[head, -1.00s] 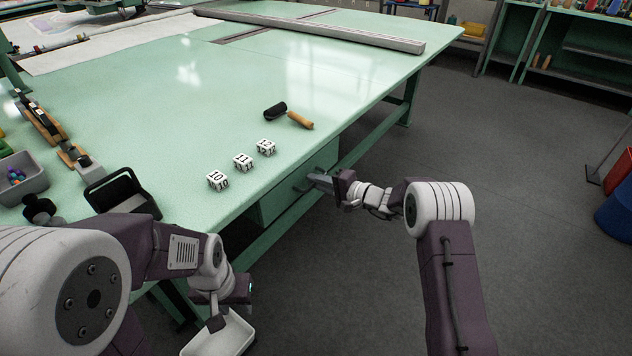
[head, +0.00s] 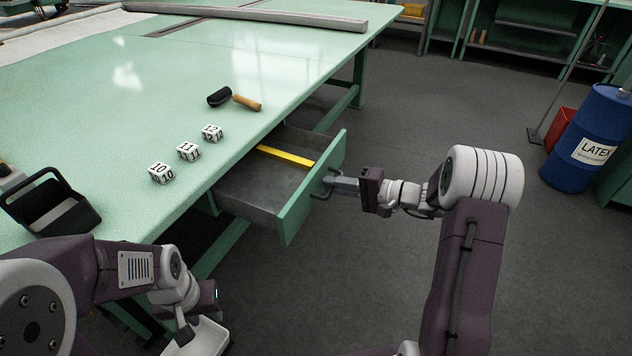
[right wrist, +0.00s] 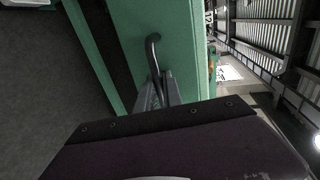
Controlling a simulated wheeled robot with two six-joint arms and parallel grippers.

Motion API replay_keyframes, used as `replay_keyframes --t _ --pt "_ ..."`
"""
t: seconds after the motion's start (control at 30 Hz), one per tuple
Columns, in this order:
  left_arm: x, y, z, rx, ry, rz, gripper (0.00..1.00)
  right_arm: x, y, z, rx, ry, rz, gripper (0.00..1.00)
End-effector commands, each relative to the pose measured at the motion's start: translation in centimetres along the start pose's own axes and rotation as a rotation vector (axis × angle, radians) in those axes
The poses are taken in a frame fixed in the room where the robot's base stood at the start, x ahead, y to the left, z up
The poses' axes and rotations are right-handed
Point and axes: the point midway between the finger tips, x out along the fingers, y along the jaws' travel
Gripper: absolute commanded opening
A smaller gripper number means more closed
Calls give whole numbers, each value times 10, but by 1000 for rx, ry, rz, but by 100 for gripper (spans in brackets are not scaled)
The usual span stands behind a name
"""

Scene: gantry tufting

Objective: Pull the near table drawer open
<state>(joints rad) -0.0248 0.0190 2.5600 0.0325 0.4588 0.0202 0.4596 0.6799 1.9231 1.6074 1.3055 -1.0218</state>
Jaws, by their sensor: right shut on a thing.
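The near table drawer (head: 254,207) stands well open under the edge of the green table (head: 130,115). Its green front (head: 314,189) carries a dark handle (head: 323,189). My right gripper (head: 334,183) is shut on that handle. In the right wrist view the handle (right wrist: 153,52) runs down between the fingers (right wrist: 157,95) beside the green front. A yellow bar (head: 285,157) lies inside the grey drawer. My left gripper (head: 182,330) is low at the lower left beside a white tray (head: 203,338); whether its jaws are open is unclear.
Numbered white blocks (head: 188,151), a dark roller with a wooden handle (head: 247,102) and a black open box (head: 50,205) sit on the table. A blue latex drum (head: 588,138) stands at the right. The grey floor by the drawer is clear.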

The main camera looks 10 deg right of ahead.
Motion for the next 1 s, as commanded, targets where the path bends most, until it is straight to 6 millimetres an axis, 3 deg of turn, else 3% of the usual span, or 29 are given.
replay_keyframes --t 0.23,0.67,0.7,0.77,1.0 --pt "4 0 0 0 0 0 36 -19 5 1 1 -2 1 0" --pt "4 0 0 0 0 0 36 -21 5 1 1 -3 1 0" --pt "4 0 0 0 0 0 36 -21 5 1 1 -3 1 19" --pt "4 0 0 0 0 0 36 -21 5 1 1 -2 1 32" --pt "4 0 0 0 0 0 36 -21 5 0 0 -1 1 32"
